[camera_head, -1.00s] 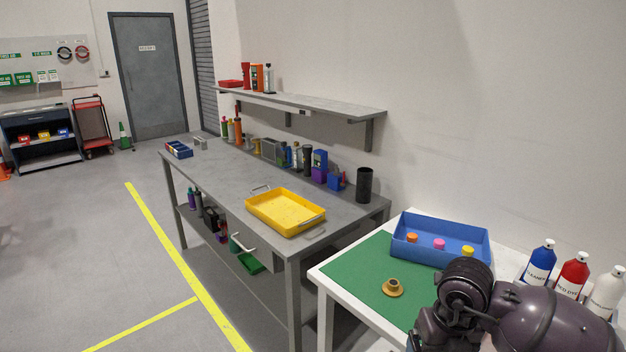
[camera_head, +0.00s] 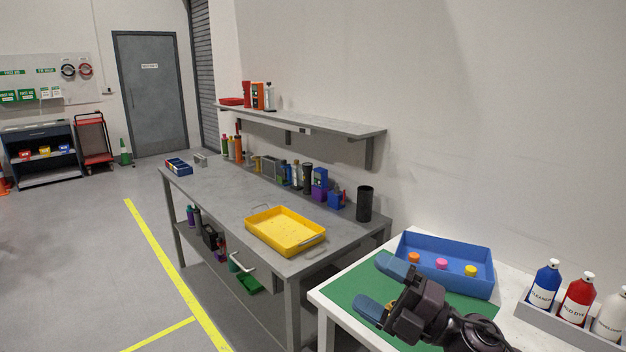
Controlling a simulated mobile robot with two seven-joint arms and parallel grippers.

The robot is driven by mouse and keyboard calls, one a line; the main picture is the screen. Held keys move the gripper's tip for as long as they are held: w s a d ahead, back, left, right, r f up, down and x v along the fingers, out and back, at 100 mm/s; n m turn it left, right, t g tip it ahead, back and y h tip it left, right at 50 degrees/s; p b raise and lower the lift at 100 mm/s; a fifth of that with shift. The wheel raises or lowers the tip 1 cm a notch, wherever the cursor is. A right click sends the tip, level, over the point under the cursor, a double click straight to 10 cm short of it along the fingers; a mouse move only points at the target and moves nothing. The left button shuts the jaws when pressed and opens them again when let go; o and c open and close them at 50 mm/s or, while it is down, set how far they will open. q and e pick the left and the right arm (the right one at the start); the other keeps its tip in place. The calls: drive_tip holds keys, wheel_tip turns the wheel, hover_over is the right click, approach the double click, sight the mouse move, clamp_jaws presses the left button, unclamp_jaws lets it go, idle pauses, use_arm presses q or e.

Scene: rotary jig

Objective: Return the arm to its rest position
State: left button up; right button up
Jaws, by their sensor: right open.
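My right gripper (camera_head: 382,288) hangs over the green mat (camera_head: 345,289) on the white table. Its two blue-grey fingers are spread apart and point left, with nothing seen between them. The dark wrist and forearm come in from the lower right. My left gripper is not in view.
A blue tray (camera_head: 478,286) with orange, pink and yellow pieces stands behind the gripper. Several bottles stand in a grey holder (camera_head: 530,312) at right. The grey workbench (camera_head: 225,190) at left carries a yellow tray (camera_head: 262,238).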

drive_tip(key=d+f+m+t+h, duration=0.7)
drive_tip(key=d+f+m+h, duration=0.5)
drive_tip(key=f+m+h, duration=0.6)
drive_tip(key=s+d+f+m+g, duration=0.3)
drive_tip(key=s+f+m, duration=0.5)
drive_tip(key=shift+s+d+f, duration=0.25)
drive_tip(key=shift+d+f, duration=0.05)
drive_tip(key=shift+d, duration=0.05)
drive_tip(key=s+f+g, duration=0.1)
drive_tip(key=s+f, duration=0.1)
drive_tip(key=s, duration=0.1)
drive_tip(key=s+d+f+m, duration=0.1)
drive_tip(key=s+f, duration=0.2)
drive_tip(key=s, duration=0.1)
drive_tip(key=s+d+f+m+g+h, duration=0.1)
drive_tip(key=s+f, duration=0.1)
drive_tip(key=s, duration=0.2)
drive_tip(key=shift+f+g, duration=0.25)
drive_tip(key=shift+g, duration=0.05)
